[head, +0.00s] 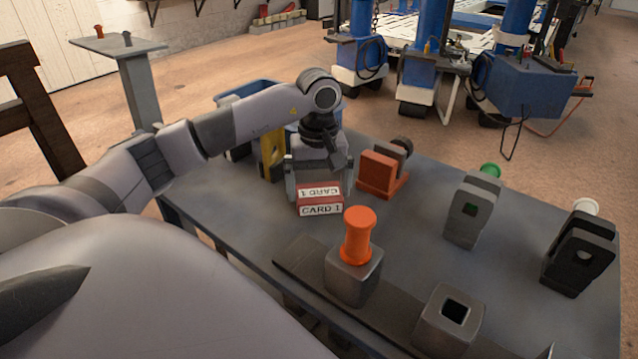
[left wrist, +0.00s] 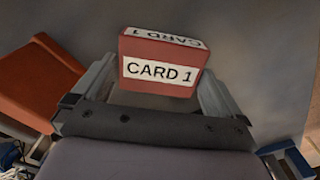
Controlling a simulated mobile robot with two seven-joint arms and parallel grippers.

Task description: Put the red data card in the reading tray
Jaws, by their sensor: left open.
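The red data card (head: 320,205) is a small red block with white labels reading CARD 1. It also shows in the left wrist view (left wrist: 161,84), upper middle. My left gripper (head: 319,186) reaches over the bench from the left and is open. In the left wrist view its two fingers (left wrist: 157,90) stand on either side of the card, with gaps visible. The card appears to rest on the bench, not gripped. I cannot make out which thing is the reading tray. My right gripper is not in view.
On the grey bench (head: 230,215) an orange-red block (head: 378,173) stands right of the card. An orange knob (head: 358,235) sits in a grey block in front. A grey bracket (head: 470,212), a black bracket (head: 577,255) and a holed block (head: 447,325) stand further right.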

